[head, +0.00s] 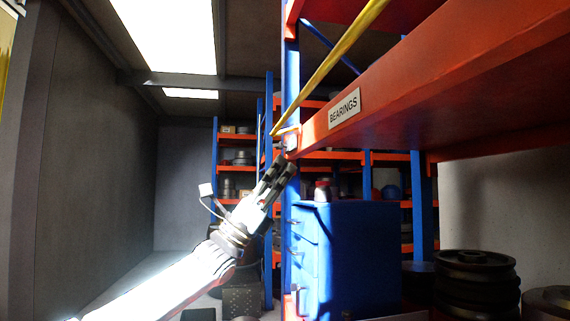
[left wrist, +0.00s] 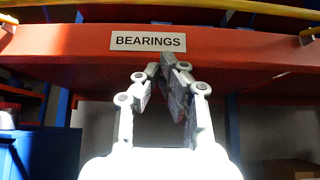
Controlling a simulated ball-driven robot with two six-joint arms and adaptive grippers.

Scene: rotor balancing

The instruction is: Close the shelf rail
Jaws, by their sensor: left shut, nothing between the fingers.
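The yellow shelf rail (head: 330,66) slants up from the blue upright to the upper right, above the orange shelf beam (head: 420,85) with the BEARINGS label (head: 344,107). In the left wrist view the rail (left wrist: 255,6) runs along the top edge, above the beam (left wrist: 230,45). A small bracket (head: 291,140) sits at the beam's left end. My left gripper (head: 288,168) is shut and empty, just below that bracket in the head view. In the left wrist view its fingertips (left wrist: 170,62) meet just below the label, apart from the rail. My right gripper is out of view.
A blue cabinet (head: 345,258) stands under the beam, right of my left arm. Stacked dark rotors (head: 476,282) stand at the lower right. More shelves (head: 240,160) with parts stand behind. The aisle by the left wall (head: 90,150) looks clear.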

